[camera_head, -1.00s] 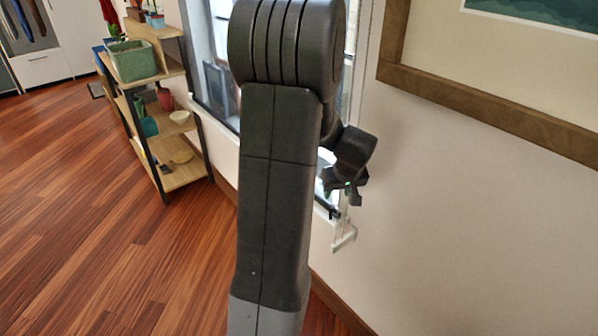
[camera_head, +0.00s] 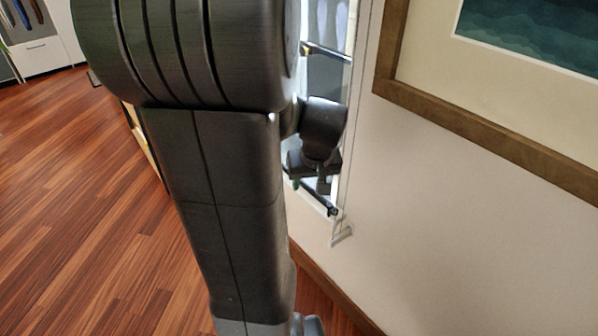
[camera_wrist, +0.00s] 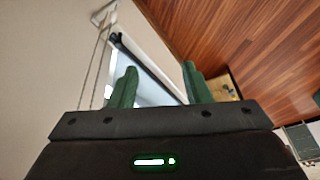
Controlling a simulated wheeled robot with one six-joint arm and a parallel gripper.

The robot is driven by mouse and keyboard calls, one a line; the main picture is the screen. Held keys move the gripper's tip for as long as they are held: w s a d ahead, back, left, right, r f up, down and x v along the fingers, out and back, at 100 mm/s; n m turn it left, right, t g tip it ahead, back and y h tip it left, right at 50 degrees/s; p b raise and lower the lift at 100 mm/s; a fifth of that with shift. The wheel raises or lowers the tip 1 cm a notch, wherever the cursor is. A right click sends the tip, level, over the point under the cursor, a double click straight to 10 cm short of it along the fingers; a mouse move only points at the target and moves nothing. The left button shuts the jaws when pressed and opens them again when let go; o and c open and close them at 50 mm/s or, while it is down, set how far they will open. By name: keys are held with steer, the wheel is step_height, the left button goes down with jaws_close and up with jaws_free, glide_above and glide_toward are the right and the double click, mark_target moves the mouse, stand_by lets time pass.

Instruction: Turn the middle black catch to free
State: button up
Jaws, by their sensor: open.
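My gripper (camera_head: 312,182) is at the lower part of the window, just above a black bar (camera_head: 318,201) along its lower edge. In the wrist view my gripper (camera_wrist: 158,82) has two green fingers spread apart with nothing between them. The black bar (camera_wrist: 138,55) runs beyond the fingers, apart from them. A small dark piece (camera_head: 333,211) sits at its right end. Another dark bar (camera_head: 326,52) crosses the window higher up. I cannot tell which of these, if any, is the middle black catch. My arm hides most of the window.
A white wall bracket (camera_head: 341,236) with thin cords is just below the window's right corner. A wood-framed picture (camera_head: 480,130) hangs on the wall to the right. Wood floor (camera_head: 90,220) is open at left. A shelf is mostly hidden behind my arm.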

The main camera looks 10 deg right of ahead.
steer(key=shift+s+a+r+p, duration=0.9)
steer(key=shift+s+a+r, duration=0.4)
steer(key=shift+a, duration=0.2)
steer(key=w+d+f+b, duration=0.8)
steer(key=d+f+b, duration=0.1)
steer(key=d+f, duration=0.3)
steer(key=shift+w+d+f+t+h+b, duration=0.3)
steer(key=shift+w+d+t+b, duration=0.1)
steer(key=shift+d, duration=0.35)
